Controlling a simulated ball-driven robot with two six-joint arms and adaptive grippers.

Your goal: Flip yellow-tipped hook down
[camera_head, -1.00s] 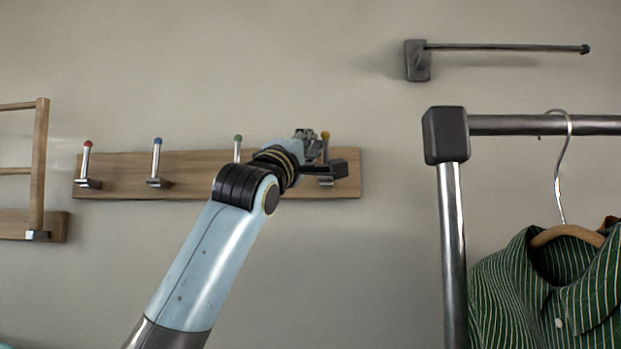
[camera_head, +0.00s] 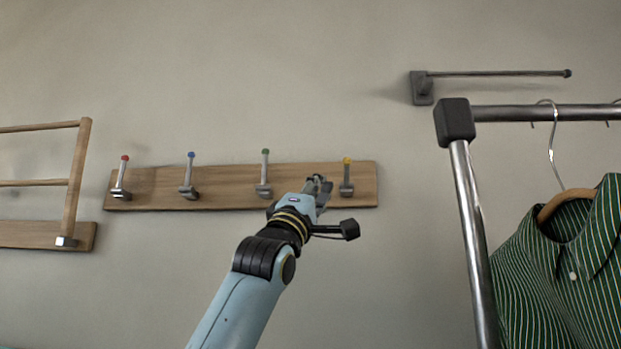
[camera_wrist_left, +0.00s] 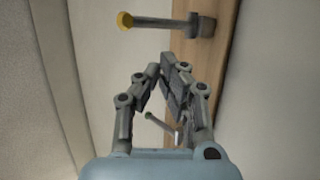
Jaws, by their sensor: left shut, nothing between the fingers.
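The yellow-tipped hook (camera_head: 347,178) stands upright at the right end of a wooden hook board (camera_head: 225,190) on the wall. In the left wrist view the yellow-tipped hook (camera_wrist_left: 160,23) lies across the top of the picture, ahead of the fingers and apart from them. My left gripper (camera_head: 321,186) is just left of this hook in the head view, shut and empty. Its closed fingers also show in the left wrist view (camera_wrist_left: 172,82). My right gripper is not in view.
Red-tipped (camera_head: 121,178), blue-tipped (camera_head: 188,176) and green-tipped (camera_head: 264,174) hooks stand upright on the board. A metal rack (camera_head: 470,220) with a green striped shirt (camera_head: 560,265) stands at right. A wall bar (camera_head: 495,73) is above. A wooden frame (camera_head: 77,185) is at left.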

